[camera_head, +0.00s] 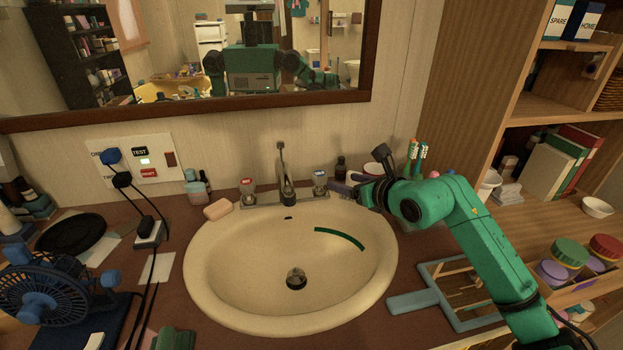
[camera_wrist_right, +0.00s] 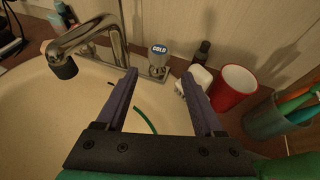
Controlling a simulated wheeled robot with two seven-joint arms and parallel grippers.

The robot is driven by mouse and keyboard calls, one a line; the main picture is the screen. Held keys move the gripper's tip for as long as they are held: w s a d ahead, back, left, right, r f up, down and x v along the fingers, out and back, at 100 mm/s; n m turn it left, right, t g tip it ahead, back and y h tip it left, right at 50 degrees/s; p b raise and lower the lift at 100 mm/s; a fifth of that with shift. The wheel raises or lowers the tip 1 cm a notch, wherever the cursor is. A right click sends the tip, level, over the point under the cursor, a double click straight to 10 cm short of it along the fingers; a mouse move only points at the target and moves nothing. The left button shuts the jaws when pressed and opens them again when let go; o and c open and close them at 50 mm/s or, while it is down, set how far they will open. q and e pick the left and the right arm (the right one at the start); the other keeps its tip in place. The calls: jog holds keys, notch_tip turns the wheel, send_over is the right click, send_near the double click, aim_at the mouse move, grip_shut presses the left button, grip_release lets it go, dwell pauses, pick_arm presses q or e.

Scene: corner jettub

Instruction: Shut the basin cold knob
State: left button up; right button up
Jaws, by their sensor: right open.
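The basin cold knob (camera_head: 320,181) is a clear knob with a blue cap at the right of the faucet. It also shows in the right wrist view (camera_wrist_right: 159,57), with "COLD" on its cap. The hot knob (camera_head: 247,187) has a red cap at the left. The faucet (camera_head: 287,182) stands between them, and its spout shows in the right wrist view (camera_wrist_right: 80,45). My right gripper (camera_head: 338,189) is open and empty, just right of the cold knob. In the wrist view, the knob lies beyond its fingertips (camera_wrist_right: 163,78), apart from them.
The cream basin (camera_head: 215,285) is below. A soap bar (camera_head: 218,208) lies at its left rim. A red cup (camera_wrist_right: 232,88), a dark bottle (camera_wrist_right: 201,54) and a toothbrush cup (camera_wrist_right: 272,118) stand right of the knob. A mirror frame (camera_head: 190,113) is above.

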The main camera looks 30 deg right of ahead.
aim_at(320, 174)
jog(key=p+x, duration=0.1)
jog(key=x, duration=1.2)
jog(key=shift+w+a, duration=0.1)
jog(key=shift+w, duration=0.05)
jog(key=c, duration=1.1)
jog(key=m+h+p, duration=0.1)
jog(key=p, duration=0.2)
jog(key=shift+a+r+p, duration=0.1)
jog(key=shift+r+p, duration=0.25)
jog(key=shift+f+h+p, duration=0.15)
jog(key=shift+h+p, duration=0.15)
jog(key=shift+f+b, duration=0.25)
jog(key=shift+b, duration=0.1)
jog(key=o, duration=1.1)
jog(key=b+v, duration=0.1)
jog(key=v, duration=1.3)
jog(key=shift+s+b, duration=0.25)
jog(key=shift+b, duration=0.15)
